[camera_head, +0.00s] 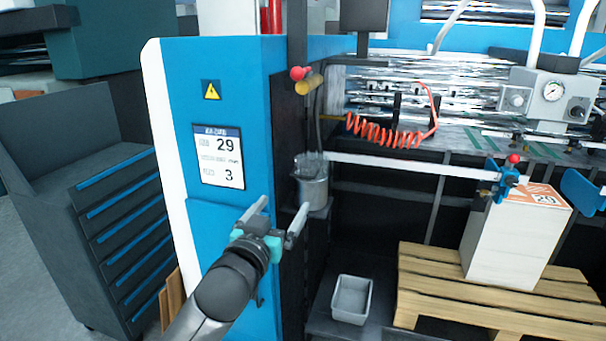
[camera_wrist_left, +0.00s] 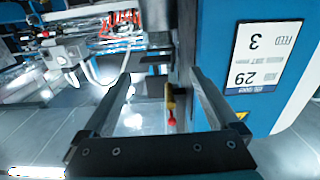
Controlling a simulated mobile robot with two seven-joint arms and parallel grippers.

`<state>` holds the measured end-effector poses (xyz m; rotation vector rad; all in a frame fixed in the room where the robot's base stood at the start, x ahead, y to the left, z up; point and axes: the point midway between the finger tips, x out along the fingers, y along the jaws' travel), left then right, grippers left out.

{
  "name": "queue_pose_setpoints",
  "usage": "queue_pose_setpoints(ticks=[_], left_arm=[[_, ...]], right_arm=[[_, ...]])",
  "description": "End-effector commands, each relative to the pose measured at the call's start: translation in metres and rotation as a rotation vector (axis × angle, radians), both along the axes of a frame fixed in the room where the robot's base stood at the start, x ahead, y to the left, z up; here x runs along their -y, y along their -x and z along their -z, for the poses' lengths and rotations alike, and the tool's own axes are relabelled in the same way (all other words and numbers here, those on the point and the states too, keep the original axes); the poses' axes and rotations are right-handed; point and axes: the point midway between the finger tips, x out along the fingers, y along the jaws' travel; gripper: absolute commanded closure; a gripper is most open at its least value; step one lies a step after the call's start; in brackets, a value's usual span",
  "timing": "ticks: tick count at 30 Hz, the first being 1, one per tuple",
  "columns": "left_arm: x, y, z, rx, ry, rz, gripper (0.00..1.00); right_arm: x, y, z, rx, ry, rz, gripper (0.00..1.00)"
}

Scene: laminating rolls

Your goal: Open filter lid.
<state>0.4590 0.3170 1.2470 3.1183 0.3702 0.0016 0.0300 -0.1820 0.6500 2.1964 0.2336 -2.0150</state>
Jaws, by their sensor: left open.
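A grey metal canister (camera_head: 313,188), which looks like the filter, is mounted on the right side of the blue cabinet. A grey, partly see-through top sits on it; I cannot tell whether this is the lid or how it is closed. My left gripper (camera_head: 284,204) is open and empty, in front of the cabinet's right edge, just left of and nearer than the canister. The two fingers point up toward the machine and are apart. In the left wrist view the open fingers (camera_wrist_left: 162,74) frame the cabinet edge; the canister is not clearly made out there. My right gripper is not in view.
The blue cabinet (camera_head: 225,90) bears a sign (camera_head: 219,156). A red knob (camera_head: 298,73) and yellow handle (camera_head: 309,84) jut out above the canister. A coiled orange hose (camera_head: 385,133) hangs right. A grey bin (camera_head: 352,299) and a pallet (camera_head: 430,268) stand below.

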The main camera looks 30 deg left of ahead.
Motion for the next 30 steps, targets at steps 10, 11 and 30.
queue_pose_setpoints(ticks=[10,11,30], left_arm=[[-0.013,-0.053,-0.001,0.001,-0.002,0.000,0.06],[-0.014,-0.057,-0.001,0.001,-0.002,0.000,0.06],[-0.032,-0.131,0.000,0.000,-0.001,0.000,0.06]], right_arm=[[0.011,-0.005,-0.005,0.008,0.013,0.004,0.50],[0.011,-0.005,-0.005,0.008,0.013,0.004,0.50],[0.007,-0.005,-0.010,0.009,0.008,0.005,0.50]])
